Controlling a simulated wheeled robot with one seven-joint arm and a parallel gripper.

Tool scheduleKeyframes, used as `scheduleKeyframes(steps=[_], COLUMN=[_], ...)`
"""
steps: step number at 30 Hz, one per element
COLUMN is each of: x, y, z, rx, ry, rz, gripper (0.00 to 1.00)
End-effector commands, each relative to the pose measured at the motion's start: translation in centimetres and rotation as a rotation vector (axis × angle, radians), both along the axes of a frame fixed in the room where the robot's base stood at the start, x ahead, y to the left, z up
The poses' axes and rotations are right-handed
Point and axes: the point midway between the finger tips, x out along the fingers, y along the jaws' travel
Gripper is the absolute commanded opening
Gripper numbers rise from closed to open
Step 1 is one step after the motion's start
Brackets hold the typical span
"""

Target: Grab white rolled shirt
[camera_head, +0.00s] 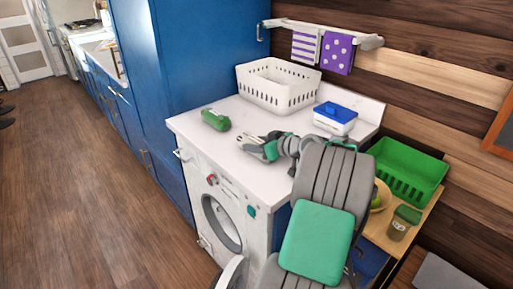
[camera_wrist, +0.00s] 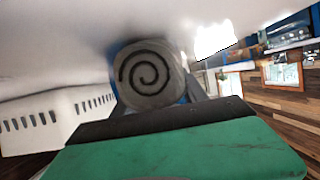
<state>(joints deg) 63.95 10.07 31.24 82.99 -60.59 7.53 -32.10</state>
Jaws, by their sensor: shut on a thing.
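The white rolled shirt (camera_wrist: 150,76) shows its end in the wrist view as a greyish-white disc with a dark spiral. My gripper (camera_head: 247,139) is low over the white counter top in the head view, and is shut on the roll. In the wrist view the roll sits at the jaws, just beyond the green and black part of my gripper. In the head view the roll is hard to make out between the fingers. I cannot tell whether it still touches the counter.
The counter (camera_head: 190,123) tops a washing machine (camera_head: 217,222). A green roll-like item (camera_head: 215,120) lies left of my gripper. A white basket (camera_head: 277,88) stands behind, and a blue-lidded tub (camera_head: 335,118) to the right. A green crate (camera_head: 408,170) is on the far right.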

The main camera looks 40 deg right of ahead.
Motion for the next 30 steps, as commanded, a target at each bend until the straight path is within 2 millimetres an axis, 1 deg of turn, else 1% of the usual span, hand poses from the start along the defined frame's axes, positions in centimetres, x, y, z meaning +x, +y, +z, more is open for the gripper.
scheduleKeyframes(steps=[1,2,11,12,20,23,26,27,29,30], x=[0.0,0.0,0.0,0.0,0.0,0.0,0.0,0.0,0.6,1.1], y=[0.0,0.0,0.0,0.0,0.0,0.0,0.0,0.0,1.2,2.0], z=[0.0,0.0,0.0,0.0,0.3,1.0,2.5,3.4,4.7,5.7], rx=[0.0,0.0,0.0,-0.001,-0.002,-0.004,-0.005,-0.006,-0.006,-0.008], ry=[0.0,0.0,0.0,0.0,-0.001,-0.002,-0.003,-0.003,-0.004,-0.005], rz=[0.0,0.0,0.0,0.0,0.001,0.001,0.001,0.0,0.004,0.004], gripper=[0.33,0.3,0.06,0.04,0.04,0.04,0.04,0.04,0.04,0.04])
